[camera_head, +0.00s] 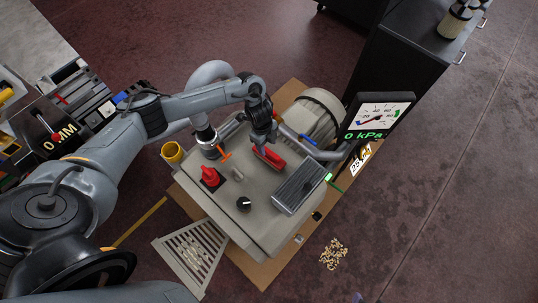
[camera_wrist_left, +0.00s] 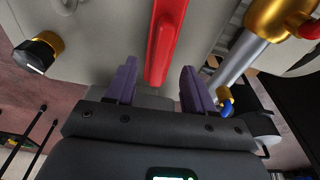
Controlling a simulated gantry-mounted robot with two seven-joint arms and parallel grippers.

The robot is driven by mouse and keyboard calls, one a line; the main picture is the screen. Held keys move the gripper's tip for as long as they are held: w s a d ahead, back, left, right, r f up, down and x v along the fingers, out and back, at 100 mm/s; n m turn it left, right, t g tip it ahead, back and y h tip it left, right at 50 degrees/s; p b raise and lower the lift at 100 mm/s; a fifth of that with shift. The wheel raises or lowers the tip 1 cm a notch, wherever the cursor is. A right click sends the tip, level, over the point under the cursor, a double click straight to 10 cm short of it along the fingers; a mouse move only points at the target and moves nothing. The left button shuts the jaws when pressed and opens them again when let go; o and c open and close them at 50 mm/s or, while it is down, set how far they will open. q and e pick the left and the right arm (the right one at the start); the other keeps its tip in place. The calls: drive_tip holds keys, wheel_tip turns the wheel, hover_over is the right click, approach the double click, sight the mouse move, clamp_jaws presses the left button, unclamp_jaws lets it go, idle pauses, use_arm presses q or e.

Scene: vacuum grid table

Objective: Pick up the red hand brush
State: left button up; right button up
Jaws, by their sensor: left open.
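The red hand brush (camera_head: 270,157) lies on the grey top of the vacuum table (camera_head: 235,210). In the left wrist view the red hand brush (camera_wrist_left: 164,42) runs upward from the gap between the fingers. My left gripper (camera_head: 261,145) is right at the brush in the head view, partly covering it. In the left wrist view my left gripper (camera_wrist_left: 160,85) is open, with one purple finger on each side of the brush's near end. I cannot tell whether the fingers touch it. My right gripper is not in view.
A red knob (camera_head: 211,176), a black knob (camera_head: 244,204) and a grey finned block (camera_head: 299,187) stand on the table. A pressure gauge display (camera_head: 378,118) rises at right. A yellow cup (camera_head: 172,152) is at left. A blue-handled valve (camera_head: 307,139) is close to the gripper.

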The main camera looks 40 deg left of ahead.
sight(269, 151)
use_arm(q)
drive_tip(key=f, duration=0.2)
drive_tip(key=d+f+b, duration=0.1)
drive_tip(key=f, duration=0.2)
drive_tip(key=shift+b, duration=0.3)
clamp_jaws()
